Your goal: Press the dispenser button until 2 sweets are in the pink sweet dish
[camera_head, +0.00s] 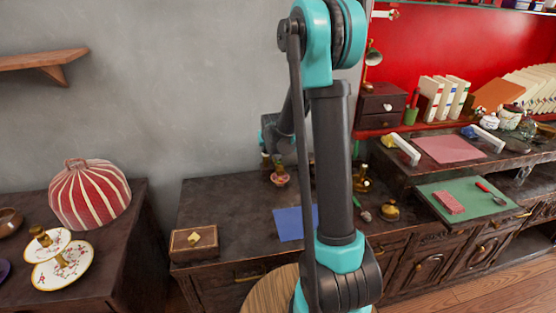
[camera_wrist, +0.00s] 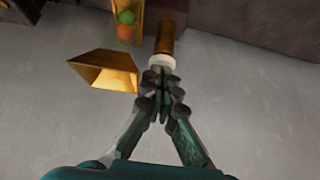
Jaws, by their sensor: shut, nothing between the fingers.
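In the wrist view my gripper (camera_wrist: 161,88) is shut and empty. Its fingertips are at a pale round button (camera_wrist: 162,62) on the end of a brass cylinder (camera_wrist: 166,38); I cannot tell whether they touch or press it. Beside it is the dispenser's flared brass chute (camera_wrist: 106,71). A green sweet (camera_wrist: 126,17) and an orange sweet (camera_wrist: 124,32) show in the brass channel above. In the head view the small pink dish (camera_head: 280,180) stands on the dark cabinet under my wrist. Its contents are too small to count. The dispenser is mostly hidden there.
A blue mat (camera_head: 290,224) and a wooden box (camera_head: 194,241) lie on the same cabinet. Brass items (camera_head: 389,211) stand right of my arm. A striped tea cosy (camera_head: 90,194) and plates (camera_head: 62,266) are at left. A green mat (camera_head: 459,205) lies at right.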

